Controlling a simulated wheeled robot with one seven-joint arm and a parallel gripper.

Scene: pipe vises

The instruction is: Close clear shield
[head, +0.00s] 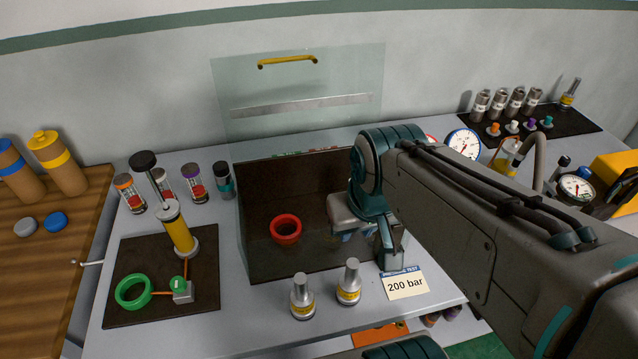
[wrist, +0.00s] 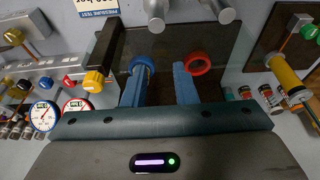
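The clear shield (head: 305,90) stands raised and nearly upright behind the dark open bay (head: 300,180) in the head view. A yellow handle (head: 287,62) runs along its upper edge, and a pale strip crosses it lower down. My gripper (head: 352,236) is low at the right part of the bay, in front of and below the shield, apart from the handle. My arm partly hides it there. In the wrist view my gripper (wrist: 160,80) has its two blue fingers apart with nothing between them. The shield cannot be made out in the wrist view.
A red ring (head: 286,229) sits in the bay, with a blue ring (wrist: 143,64) beside it. Two metal fittings (head: 302,297) and a 200 bar card (head: 404,285) lie in front. A yellow pump (head: 177,232) stands left; gauges (head: 463,144) stand right.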

